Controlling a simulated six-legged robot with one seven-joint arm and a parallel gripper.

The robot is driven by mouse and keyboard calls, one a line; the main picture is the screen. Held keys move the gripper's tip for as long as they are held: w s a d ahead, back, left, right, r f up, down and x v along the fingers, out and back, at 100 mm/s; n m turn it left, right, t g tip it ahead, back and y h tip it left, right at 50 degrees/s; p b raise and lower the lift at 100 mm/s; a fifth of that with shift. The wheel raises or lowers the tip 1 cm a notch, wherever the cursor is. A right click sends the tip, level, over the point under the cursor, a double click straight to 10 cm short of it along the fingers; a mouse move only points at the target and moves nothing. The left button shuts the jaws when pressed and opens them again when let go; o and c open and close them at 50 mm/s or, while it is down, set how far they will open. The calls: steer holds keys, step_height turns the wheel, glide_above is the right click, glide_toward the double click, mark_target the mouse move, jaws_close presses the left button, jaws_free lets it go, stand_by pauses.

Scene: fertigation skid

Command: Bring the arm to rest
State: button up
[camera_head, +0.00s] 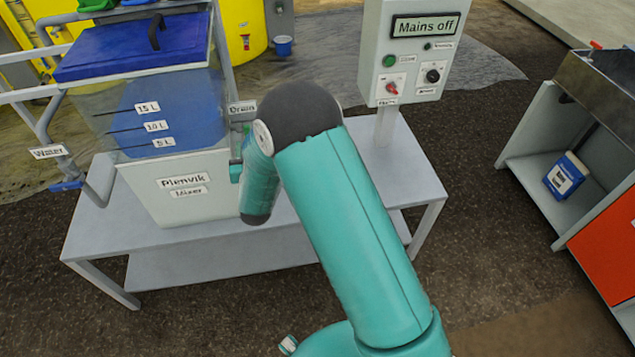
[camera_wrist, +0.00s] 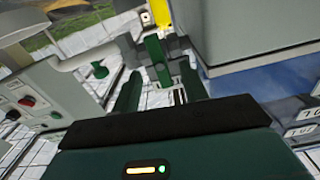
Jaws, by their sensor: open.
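My gripper (camera_wrist: 160,74) shows in the wrist view with its two dark green fingers apart and nothing held. A green handle-like part (camera_wrist: 156,52) lies beyond the fingertips; I cannot tell whether they touch it. In the head view my teal arm is bent: it rises from the bottom to a dark elbow, and the forearm drops beside the mixer tank (camera_head: 160,185). My gripper cannot be made out clearly there.
The tank has a blue lid (camera_head: 130,48) and stands on a grey table (camera_head: 300,240). A control box (camera_head: 415,60) reading "Mains off" stands to the right. A shelf unit (camera_head: 540,120) holding a blue-and-white container (camera_head: 567,176) is at far right. Dark floor lies between.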

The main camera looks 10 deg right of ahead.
steer(key=shift+s, duration=1.05)
steer(key=s+d+r+n+g+y, duration=0.1)
steer(key=s+d+r+g, duration=0.25)
steer(key=r, duration=0.55)
steer(key=s+d+r+g+y, duration=0.1)
steer(key=s+d+r+g, duration=0.15)
steer(key=d+r, duration=0.4)
steer(key=s+d+r+g, duration=0.2)
steer(key=s+d, duration=0.1)
steer(key=s, duration=0.6)
steer(key=s+d+r+g+h, duration=0.1)
steer(key=s+d, duration=0.3)
steer(key=s, duration=0.6)
steer(key=s+d+r+g+h, duration=0.1)
steer(key=s+d+r+g, duration=0.2)
steer(key=s, duration=0.6)
steer(key=shift+s+d+r, duration=0.2)
steer(key=shift+s+r, duration=0.05)
steer(key=shift+r, duration=0.05)
